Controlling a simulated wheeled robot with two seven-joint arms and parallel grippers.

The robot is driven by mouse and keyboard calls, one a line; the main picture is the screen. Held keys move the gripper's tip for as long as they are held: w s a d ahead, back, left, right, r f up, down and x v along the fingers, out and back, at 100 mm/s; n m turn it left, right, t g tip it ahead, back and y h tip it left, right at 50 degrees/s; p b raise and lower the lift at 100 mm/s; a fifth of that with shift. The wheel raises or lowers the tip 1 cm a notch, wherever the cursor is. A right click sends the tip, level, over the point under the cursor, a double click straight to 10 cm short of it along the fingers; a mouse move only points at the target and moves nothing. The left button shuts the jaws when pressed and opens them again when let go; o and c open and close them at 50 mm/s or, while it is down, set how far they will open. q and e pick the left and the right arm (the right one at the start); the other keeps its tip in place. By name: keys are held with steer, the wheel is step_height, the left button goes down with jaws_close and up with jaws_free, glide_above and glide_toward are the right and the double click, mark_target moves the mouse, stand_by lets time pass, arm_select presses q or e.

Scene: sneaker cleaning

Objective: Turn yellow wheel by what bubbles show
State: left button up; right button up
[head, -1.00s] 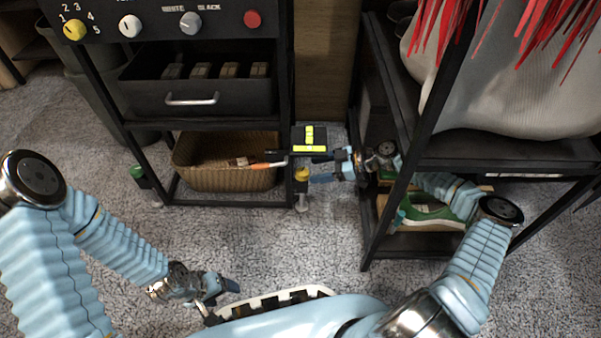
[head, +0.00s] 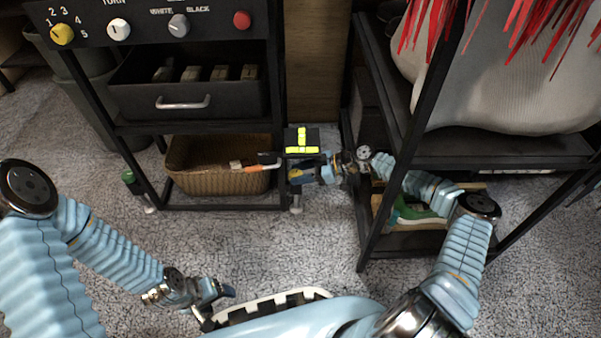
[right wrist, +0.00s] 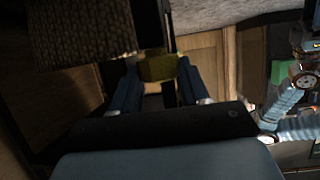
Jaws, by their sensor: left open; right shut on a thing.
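The bubble level is a black block (head: 315,134) with two bright yellow vials on top, in the middle of the head view by the cart's front right corner. Its bubbles are too small to read. My right gripper (head: 296,178) is just below it, reaching in from the right. In the right wrist view its two blue fingers (right wrist: 155,85) are shut on the yellow wheel (right wrist: 158,67). In the head view the gripper mostly hides the wheel. My left gripper (head: 216,303) is open and empty, low over the carpet at the bottom left.
The black panel has a yellow numbered knob (head: 62,34), a white knob (head: 119,29), a grey knob (head: 178,25) and a red button (head: 242,19). A wicker basket (head: 215,182) sits on the lower shelf. A black rack (head: 425,165) with a green shoe (head: 412,214) stands right. Carpet between is clear.

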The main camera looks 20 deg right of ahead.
steer(key=shift+s+m+t+h, duration=0.1)
steer(key=shift+m+t+h, duration=0.2)
steer(key=shift+m+t, duration=0.3)
steer(key=o, duration=1.1)
steer(key=shift+c, duration=0.2)
steer(key=p+v, duration=0.1)
steer(key=v, duration=1.1)
steer(key=shift+p, duration=0.35)
steer(key=shift+f, duration=0.1)
